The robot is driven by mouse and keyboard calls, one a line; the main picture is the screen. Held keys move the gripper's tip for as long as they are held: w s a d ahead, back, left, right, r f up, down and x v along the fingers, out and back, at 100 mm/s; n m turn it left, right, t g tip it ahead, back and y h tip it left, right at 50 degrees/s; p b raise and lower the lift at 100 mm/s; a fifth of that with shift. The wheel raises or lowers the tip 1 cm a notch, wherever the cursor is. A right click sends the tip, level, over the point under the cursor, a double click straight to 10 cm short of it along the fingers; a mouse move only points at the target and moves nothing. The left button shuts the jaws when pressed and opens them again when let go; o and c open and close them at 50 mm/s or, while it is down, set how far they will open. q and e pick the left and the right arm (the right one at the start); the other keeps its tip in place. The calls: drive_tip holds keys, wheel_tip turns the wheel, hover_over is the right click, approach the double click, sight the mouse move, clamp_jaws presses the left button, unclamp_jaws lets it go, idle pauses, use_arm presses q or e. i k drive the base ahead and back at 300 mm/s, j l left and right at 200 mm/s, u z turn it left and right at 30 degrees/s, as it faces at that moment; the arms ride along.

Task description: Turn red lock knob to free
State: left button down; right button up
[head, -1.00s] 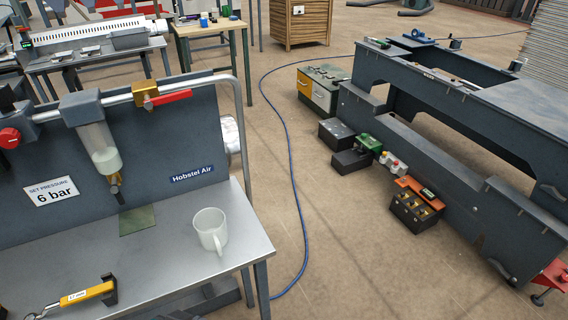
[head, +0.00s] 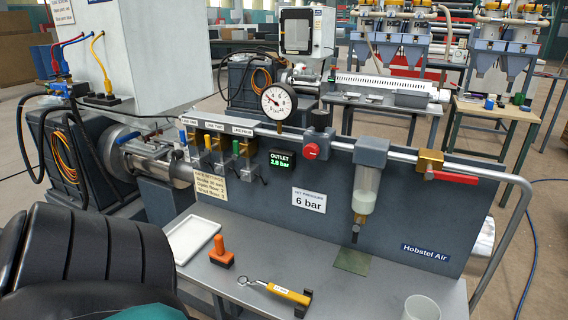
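A round red knob (head: 311,151) sits on the front of a dark regulator (head: 319,136) on the grey upright panel, in the middle of the head view. A black part stands on top of the regulator. The knob's locked or free position cannot be told at this size. A green-lit outlet display (head: 281,162) to its left reads 2.8 bar. A round dial gauge (head: 278,103) stands on the pipe above. Neither of my grippers shows in the head view.
A red-handled brass valve (head: 430,161) and a clear bowl (head: 367,188) are right of the knob. The metal bench holds a white tray (head: 178,249), an orange-handled stamp-like tool (head: 221,252), a yellow tag tool (head: 287,293) and a white mug (head: 420,309). A black bulky shape fills the lower left.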

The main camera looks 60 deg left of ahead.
sight(311, 150)
drive_tip(key=u, duration=1.8)
